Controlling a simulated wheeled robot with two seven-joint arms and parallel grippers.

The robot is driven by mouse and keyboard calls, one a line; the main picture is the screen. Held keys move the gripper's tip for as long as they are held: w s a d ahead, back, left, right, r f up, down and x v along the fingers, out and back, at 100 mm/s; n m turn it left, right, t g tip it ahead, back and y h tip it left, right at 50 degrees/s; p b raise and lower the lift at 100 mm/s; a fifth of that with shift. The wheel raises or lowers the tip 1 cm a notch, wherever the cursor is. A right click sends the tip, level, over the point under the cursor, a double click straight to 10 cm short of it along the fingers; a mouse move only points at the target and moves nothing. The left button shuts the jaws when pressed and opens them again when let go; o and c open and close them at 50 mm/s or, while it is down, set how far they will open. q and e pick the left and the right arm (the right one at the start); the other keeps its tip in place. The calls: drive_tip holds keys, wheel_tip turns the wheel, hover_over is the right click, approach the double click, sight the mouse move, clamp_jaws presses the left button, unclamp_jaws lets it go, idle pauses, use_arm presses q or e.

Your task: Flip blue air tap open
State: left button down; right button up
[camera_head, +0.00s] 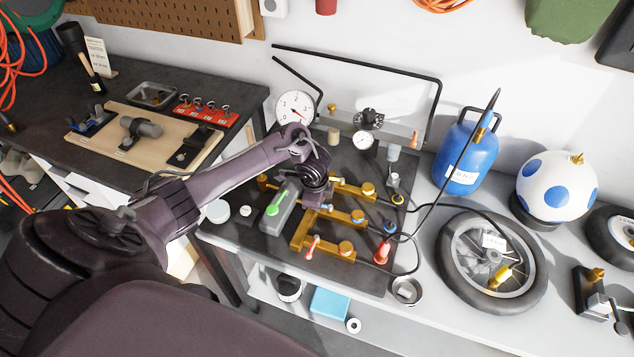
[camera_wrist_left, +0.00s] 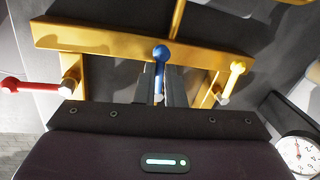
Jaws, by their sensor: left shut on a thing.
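The blue air tap (camera_wrist_left: 160,53) is a lever with a round blue knob on the brass manifold (camera_wrist_left: 105,42). In the left wrist view it stands upright in the picture, between the dark fingers of my left gripper (camera_wrist_left: 160,86). The fingers are shut on its lever, with the knob showing beyond the tips. In the head view my left gripper (camera_head: 316,203) is down at the brass manifold (camera_head: 308,232), and its wrist partly hides the tap there. My right gripper is not in view.
A red tap (camera_wrist_left: 12,85) lies to the left and a yellow tap (camera_wrist_left: 237,68) to the right in the wrist view. Hoses, a gauge (camera_head: 295,107), a blue tank (camera_head: 459,152) and a wheel (camera_head: 451,262) surround the dark panel.

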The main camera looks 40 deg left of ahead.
use_arm(q)
drive_tip(key=shift+w+a+f+m, duration=0.1)
drive_tip(key=shift+w+a+m, duration=0.1)
drive_tip(key=shift+m, duration=0.3)
drive_tip(key=shift+w+m+b, duration=0.1)
drive_tip(key=shift+m+b, duration=0.25)
drive_tip(key=shift+m, duration=0.05)
drive_tip(key=shift+d, duration=0.1)
drive_tip(key=c, duration=1.5)
unclamp_jaws()
drive_tip(key=r, duration=0.2)
drive_tip(key=s+r, duration=0.1)
drive_tip(key=r, duration=0.5)
drive_tip(key=shift+s+d, duration=0.15)
drive_tip(key=shift+s, duration=0.1)
